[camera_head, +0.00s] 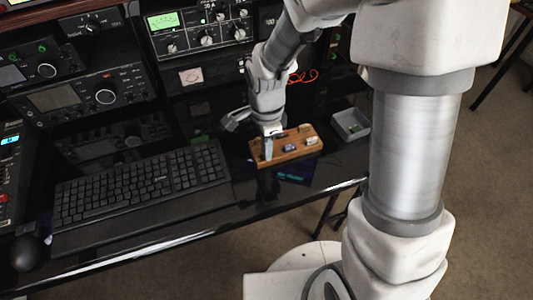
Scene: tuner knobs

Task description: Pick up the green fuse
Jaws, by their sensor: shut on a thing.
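My gripper (267,150) points down at the left end of a wooden block (272,160) on the black desk. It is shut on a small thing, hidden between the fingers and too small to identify. The block carries several small pieces, among them a pale one (289,147) near the middle and another (311,141) at the right end. I cannot make out for sure which piece is the green fuse. A tiny greenish spot shows inside the grey tray (340,116) right of the block.
A black keyboard (140,187) lies left of the block, with a dark mouse (28,253) at far left. Radio units with knobs (105,96) stand behind. Red wire (303,76) hangs behind the block. The desk's front edge (290,199) is close.

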